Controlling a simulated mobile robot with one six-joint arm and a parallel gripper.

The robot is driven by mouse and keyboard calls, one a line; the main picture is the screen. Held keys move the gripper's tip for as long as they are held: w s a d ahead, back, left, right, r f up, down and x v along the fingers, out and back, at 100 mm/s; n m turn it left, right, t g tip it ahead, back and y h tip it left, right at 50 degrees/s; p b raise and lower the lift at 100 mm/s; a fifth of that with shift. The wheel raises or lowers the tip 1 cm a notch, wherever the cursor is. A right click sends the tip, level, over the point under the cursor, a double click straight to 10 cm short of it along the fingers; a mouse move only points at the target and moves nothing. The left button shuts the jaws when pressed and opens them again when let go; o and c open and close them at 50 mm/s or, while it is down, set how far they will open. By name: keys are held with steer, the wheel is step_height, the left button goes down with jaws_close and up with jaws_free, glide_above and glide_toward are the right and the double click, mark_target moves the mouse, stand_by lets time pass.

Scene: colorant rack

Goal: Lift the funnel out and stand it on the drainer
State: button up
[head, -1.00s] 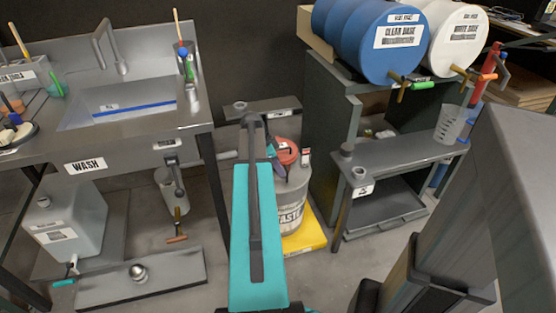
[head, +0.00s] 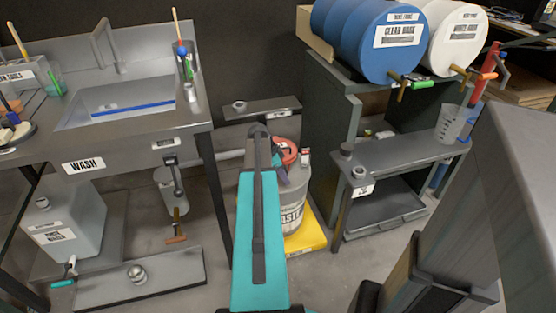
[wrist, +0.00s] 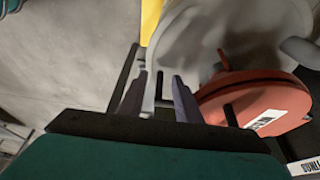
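A grey waste can (head: 292,210) with a red lid (head: 289,150) stands on a yellow tray, partly hidden by my arm. The red lid fills the right of the wrist view (wrist: 255,98), with the pale can (wrist: 235,40) behind it. No funnel can be made out for certain; my arm may cover it. My gripper (wrist: 157,85) points towards the can, left of the lid. Its two dark fingers are apart, with a pale strip showing between them; I cannot tell whether they touch it. A small shelf (head: 275,106) with a ring on it, possibly the drainer, is behind the can.
The wash bench (head: 200,113) with its sink is at the left. A dark cabinet (head: 325,125) carrying blue and white drums (head: 400,42) and a low grey bench (head: 415,152) stand at the right. The yellow tray (head: 312,235) is under the can.

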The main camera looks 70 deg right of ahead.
steer(key=shift+x, duration=1.15)
jaws_close()
